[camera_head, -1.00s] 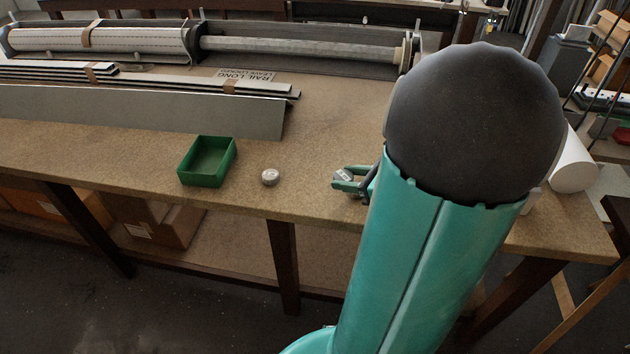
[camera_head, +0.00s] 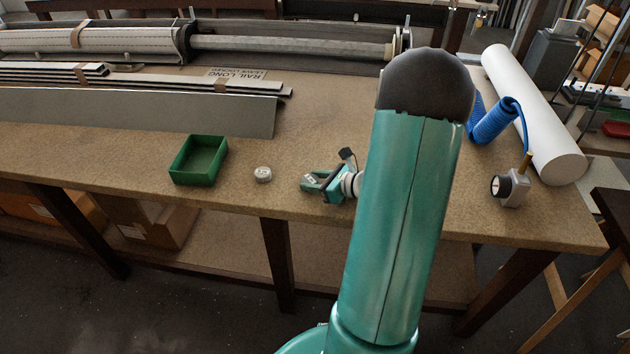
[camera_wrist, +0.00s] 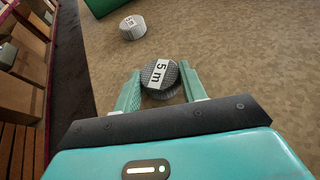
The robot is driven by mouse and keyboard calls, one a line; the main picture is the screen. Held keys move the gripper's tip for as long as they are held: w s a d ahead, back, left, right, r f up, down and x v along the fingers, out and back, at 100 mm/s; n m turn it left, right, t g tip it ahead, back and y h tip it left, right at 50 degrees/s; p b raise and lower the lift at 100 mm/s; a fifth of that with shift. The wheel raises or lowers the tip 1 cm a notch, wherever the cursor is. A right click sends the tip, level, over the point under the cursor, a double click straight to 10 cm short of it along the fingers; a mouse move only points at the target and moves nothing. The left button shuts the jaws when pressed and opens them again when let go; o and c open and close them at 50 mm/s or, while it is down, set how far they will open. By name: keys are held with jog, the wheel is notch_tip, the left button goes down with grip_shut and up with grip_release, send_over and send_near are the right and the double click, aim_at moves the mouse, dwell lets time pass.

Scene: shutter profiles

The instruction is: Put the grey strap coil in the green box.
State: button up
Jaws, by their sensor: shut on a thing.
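My gripper (camera_head: 309,184) is over the bench, right of the green box. In the wrist view my gripper (camera_wrist: 160,80) is shut on a dark grey strap coil (camera_wrist: 160,73) with a white "5 m" label; the coil's labelled face is tilted up between the fingers. Its label also shows in the head view (camera_head: 310,178). I cannot tell how far it is above the bench. The green box (camera_head: 198,161) is open and looks empty; its corner shows at the top of the wrist view (camera_wrist: 103,5).
A second, paler coil (camera_head: 263,174) lies on the bench between box and gripper; it is also in the wrist view (camera_wrist: 132,27). Long grey profiles (camera_head: 150,112) lie behind the box. A blue hose (camera_head: 492,121), a lamp (camera_head: 509,188) and a white roll (camera_head: 535,115) are at right.

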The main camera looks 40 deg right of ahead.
jog(key=shift+f, duration=0.15)
jog(key=o, duration=1)
jog(key=shift+c, duration=0.2)
jog(key=v, duration=1.2)
